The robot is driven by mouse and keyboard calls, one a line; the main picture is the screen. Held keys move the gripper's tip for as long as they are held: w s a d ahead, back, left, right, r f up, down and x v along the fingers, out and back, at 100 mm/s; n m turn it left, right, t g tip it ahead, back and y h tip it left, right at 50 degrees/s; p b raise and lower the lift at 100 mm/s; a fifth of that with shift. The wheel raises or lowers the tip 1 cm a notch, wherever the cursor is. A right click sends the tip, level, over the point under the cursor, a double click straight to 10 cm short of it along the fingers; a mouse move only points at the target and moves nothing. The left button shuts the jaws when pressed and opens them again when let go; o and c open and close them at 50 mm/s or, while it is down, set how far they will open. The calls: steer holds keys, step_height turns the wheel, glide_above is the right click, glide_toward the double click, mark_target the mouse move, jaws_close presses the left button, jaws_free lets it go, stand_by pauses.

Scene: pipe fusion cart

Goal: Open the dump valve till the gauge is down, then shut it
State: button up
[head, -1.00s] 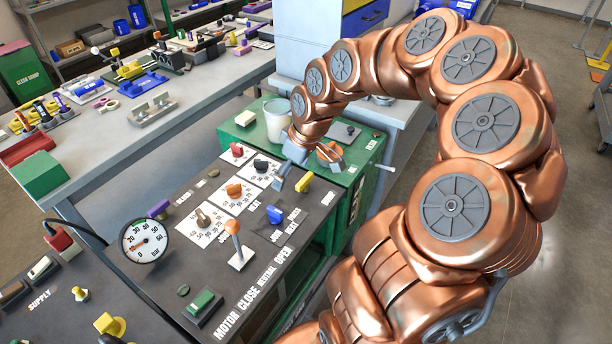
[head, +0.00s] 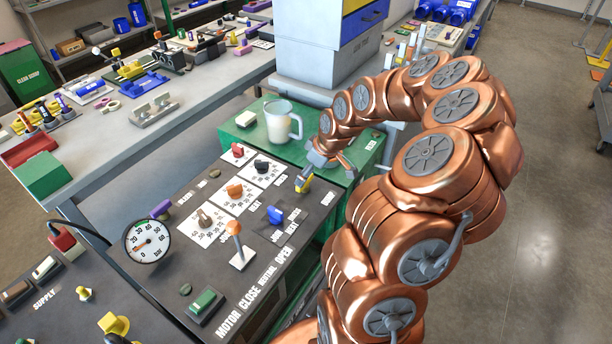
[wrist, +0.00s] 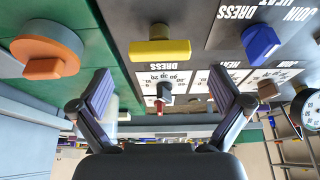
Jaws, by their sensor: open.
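A yellow bar-shaped knob (head: 305,186) sits at the panel's far right corner; I cannot read a label that names it the dump valve. In the wrist view the yellow knob (wrist: 160,50) lies crosswise, ahead of and between my fingers, not gripped. My gripper (wrist: 160,78) is open and empty. In the head view my gripper (head: 322,178) is just behind the knob, one finger partly covering it. The round white gauge (head: 148,241) stands at the panel's left edge, its orange needle low on the scale, pointing down-left.
A blue knob (head: 274,214), an orange-topped lever (head: 235,230) and a green switch (head: 205,303) are on the same panel. An orange round knob (wrist: 45,55) is on the green surface beside it.

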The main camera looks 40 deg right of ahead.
mark_target(305, 185)
steer(key=shift+p+x, duration=0.45)
steer(key=shift+x, duration=1.4)
steer(key=c, duration=1.1)
